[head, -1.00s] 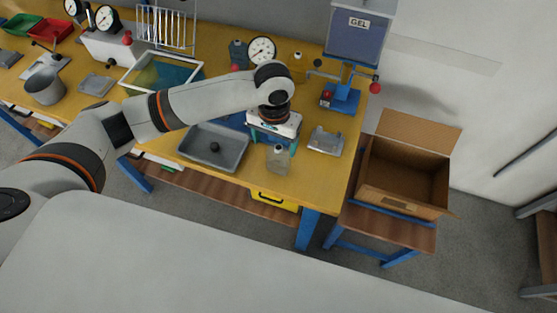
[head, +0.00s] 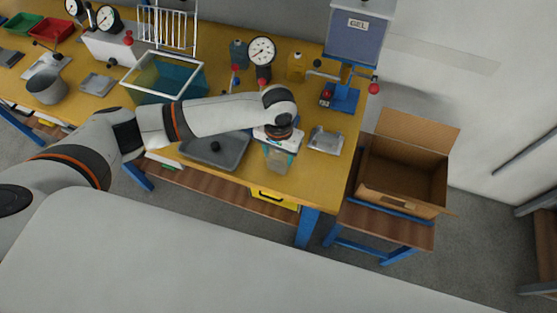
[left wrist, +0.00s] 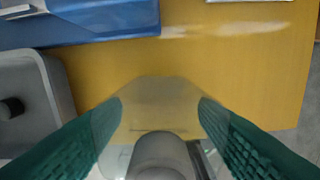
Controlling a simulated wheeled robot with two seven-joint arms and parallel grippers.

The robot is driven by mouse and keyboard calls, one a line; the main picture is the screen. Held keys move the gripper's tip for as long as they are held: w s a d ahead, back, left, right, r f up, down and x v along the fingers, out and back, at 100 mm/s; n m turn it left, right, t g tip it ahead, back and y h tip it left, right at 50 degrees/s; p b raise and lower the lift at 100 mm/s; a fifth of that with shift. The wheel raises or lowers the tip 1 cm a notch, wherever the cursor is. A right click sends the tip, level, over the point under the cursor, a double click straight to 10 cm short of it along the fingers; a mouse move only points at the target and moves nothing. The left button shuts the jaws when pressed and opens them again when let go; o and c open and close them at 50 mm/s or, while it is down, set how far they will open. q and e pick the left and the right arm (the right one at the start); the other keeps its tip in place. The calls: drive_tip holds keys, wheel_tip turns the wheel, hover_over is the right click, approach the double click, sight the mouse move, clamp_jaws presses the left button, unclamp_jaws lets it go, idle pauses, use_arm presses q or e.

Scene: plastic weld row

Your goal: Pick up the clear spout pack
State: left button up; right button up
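The clear spout pack (head: 278,163) stands near the front edge of the yellow bench in the head view. My left gripper (head: 279,152) is directly over it, pointing down, its fingers reaching to either side of the pack's upper part. In the left wrist view the translucent pack (left wrist: 160,98) shows between the two green finger pads, with its grey rounded cap (left wrist: 160,156) at the bottom. The fingers are spread apart, with visible gaps beside the pack. My right gripper is not in view.
A grey tray (head: 232,158) lies just left of the pack. A metal fixture (head: 325,140) sits to its right. A blue press (head: 342,97) stands behind right. An open cardboard box (head: 385,188) is on a lower stand beyond the bench's right end.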

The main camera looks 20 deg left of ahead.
use_arm(q)
drive_tip(key=shift+c, duration=1.1)
wheel_tip(320, 180, up, 10)
drive_tip(key=shift+r+b, duration=0.1)
drive_tip(key=shift+b, duration=0.4)
